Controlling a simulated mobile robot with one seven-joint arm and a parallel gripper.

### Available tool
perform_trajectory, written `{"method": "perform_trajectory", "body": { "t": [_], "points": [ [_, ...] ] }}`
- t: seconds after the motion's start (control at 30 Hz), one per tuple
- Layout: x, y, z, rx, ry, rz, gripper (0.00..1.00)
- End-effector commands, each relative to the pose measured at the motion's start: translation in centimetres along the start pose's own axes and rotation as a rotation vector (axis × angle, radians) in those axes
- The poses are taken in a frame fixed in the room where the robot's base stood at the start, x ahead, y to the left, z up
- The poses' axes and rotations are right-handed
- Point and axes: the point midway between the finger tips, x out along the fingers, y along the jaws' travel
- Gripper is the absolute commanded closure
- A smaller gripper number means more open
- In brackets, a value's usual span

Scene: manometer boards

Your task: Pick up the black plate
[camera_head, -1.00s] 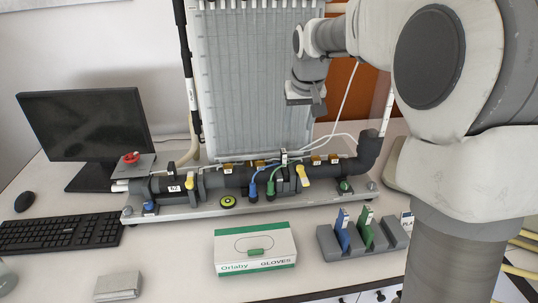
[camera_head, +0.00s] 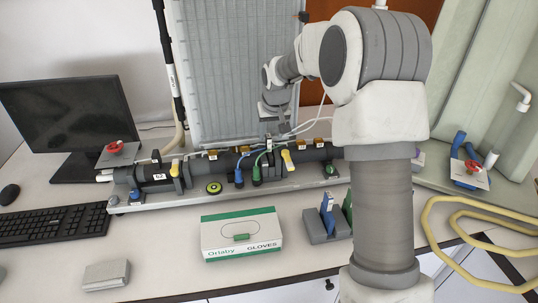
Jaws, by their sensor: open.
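No black plate shows clearly. A grey slotted rack (camera_head: 318,234) stands on the bench, with a blue plate (camera_head: 327,212) and part of a green plate (camera_head: 347,204) upright in it. The rack's right part is hidden behind my arm. My gripper (camera_head: 274,112) is raised in front of the ribbed manometer panel, above the dark pipe and well above and left of the rack. It is open, and nothing shows in it.
A glove box (camera_head: 241,235) stands left of the rack, in front of the dark pipe (camera_head: 215,168) with its valves. A keyboard (camera_head: 55,225), a monitor (camera_head: 65,120) and a small grey block (camera_head: 106,274) are at left. A yellow hose (camera_head: 440,225) loops at right.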

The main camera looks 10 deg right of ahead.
Motion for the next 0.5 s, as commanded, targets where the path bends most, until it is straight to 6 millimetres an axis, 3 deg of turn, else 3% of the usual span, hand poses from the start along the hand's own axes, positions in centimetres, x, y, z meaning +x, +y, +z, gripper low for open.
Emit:
{"method": "perform_trajectory", "body": {
  "t": [0.23, 0.5],
  "points": [
    [1.6, 0.0, -0.2, -0.001, -0.001, 0.0, 0.45],
    [5.0, -0.1, -0.5, 0.0, 0.0, 0.001, 0.45]
  ]
}}
